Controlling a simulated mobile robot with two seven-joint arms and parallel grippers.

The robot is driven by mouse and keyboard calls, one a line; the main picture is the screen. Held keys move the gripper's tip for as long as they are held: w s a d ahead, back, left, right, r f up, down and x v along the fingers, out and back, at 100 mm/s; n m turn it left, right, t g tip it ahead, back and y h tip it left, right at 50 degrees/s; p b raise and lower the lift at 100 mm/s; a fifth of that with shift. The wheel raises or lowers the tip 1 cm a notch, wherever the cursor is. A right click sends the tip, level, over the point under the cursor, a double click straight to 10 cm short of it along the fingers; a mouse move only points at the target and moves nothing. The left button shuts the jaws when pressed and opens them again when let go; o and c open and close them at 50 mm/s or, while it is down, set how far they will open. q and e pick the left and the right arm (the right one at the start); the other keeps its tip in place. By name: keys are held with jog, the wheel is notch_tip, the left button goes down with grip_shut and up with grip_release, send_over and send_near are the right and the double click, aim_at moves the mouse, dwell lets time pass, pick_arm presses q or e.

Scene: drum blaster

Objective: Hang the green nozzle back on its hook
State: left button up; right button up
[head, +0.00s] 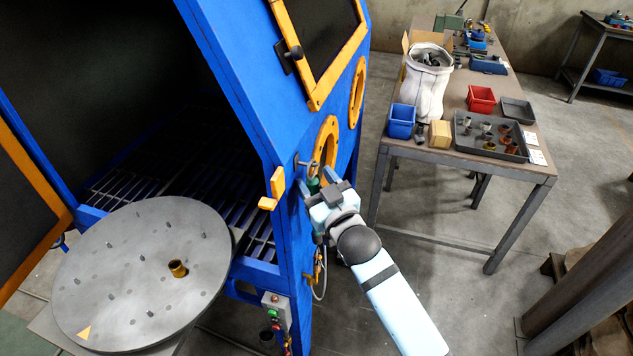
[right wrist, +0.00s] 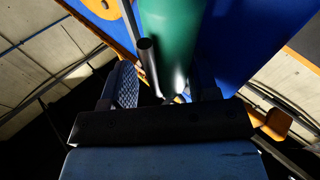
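The green nozzle (head: 313,185) is at the front edge of the blue cabinet, just below a small metal hook (head: 307,163). I cannot tell whether it touches the hook. My right gripper (head: 322,192) is at the nozzle. In the right wrist view the green nozzle (right wrist: 172,35) stands between the two fingers (right wrist: 165,88), with a dark metal tube beside it near the left finger. The fingers look closed around its lower part; the exact contact is in shadow. My left gripper is not in view.
The blue cabinet (head: 270,120) has yellow-rimmed ports and a yellow latch (head: 274,188) close to my gripper. A round grey turntable (head: 130,260) is at left. A thin hose (head: 322,285) hangs below my gripper. A workbench (head: 460,155) with bins stands right; floor between is clear.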

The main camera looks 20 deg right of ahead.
jog(key=shift+s+a+f, duration=0.1)
jog(key=shift+s+f, duration=0.05)
jog(key=b+v, duration=0.2)
jog(key=v, duration=1.1)
jog(key=s+f+g+p, duration=0.3)
jog(key=s+f, duration=0.4)
jog(key=f, duration=0.3)
jog(key=s+d+f+m+g+h+p, duration=0.1)
jog(key=s+f+g+p, duration=0.2)
jog(key=f, duration=0.7)
jog(key=s+g, duration=0.2)
jog(key=s, duration=0.1)
jog(key=shift+s+d+f, duration=0.25)
jog(key=shift+s, duration=0.15)
